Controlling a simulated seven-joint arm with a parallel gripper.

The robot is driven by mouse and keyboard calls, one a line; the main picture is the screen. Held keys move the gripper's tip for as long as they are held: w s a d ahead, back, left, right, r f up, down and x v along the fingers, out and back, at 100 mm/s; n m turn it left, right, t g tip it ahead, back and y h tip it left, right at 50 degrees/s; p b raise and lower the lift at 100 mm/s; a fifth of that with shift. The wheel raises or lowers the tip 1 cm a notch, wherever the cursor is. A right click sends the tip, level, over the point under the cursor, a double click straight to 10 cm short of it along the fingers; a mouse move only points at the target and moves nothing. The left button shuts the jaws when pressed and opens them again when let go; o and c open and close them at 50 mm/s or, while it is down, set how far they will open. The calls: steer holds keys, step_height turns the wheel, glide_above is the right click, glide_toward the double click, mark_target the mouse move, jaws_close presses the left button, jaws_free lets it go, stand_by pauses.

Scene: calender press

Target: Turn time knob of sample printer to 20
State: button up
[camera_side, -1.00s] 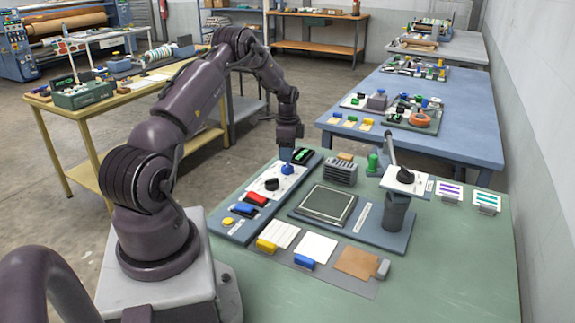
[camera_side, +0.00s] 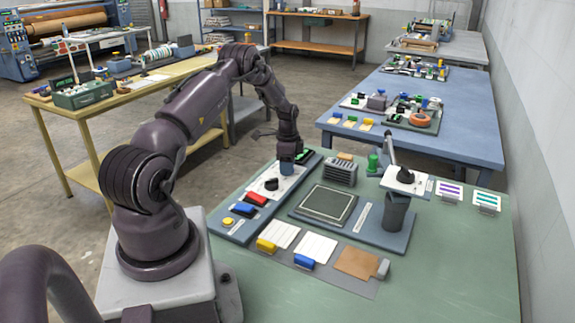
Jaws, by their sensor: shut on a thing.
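The sample printer's control panel (camera_side: 231,232) is a long dark plate at the left of the green table. A white dial area (camera_side: 264,193) on it carries a black knob (camera_side: 271,184) and, further back, a blue knob. My gripper (camera_side: 287,173) points straight down at the blue knob's place, shut on that knob and covering it. The dial marks and labels are too small to read, so I cannot tell the knob's setting.
A red button (camera_side: 256,199), a blue one (camera_side: 244,209) and a yellow one (camera_side: 228,221) sit nearer on the panel. A grey ribbed block (camera_side: 340,173) and the printer's square bed (camera_side: 327,204) stand to the right.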

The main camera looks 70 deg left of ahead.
steer(key=n, duration=1.3)
steer(key=shift+n, duration=0.4)
stand_by(0.6)
steer(key=o, duration=0.7)
steer(key=shift+c, duration=0.2)
step_height(320, 180, up, 13)
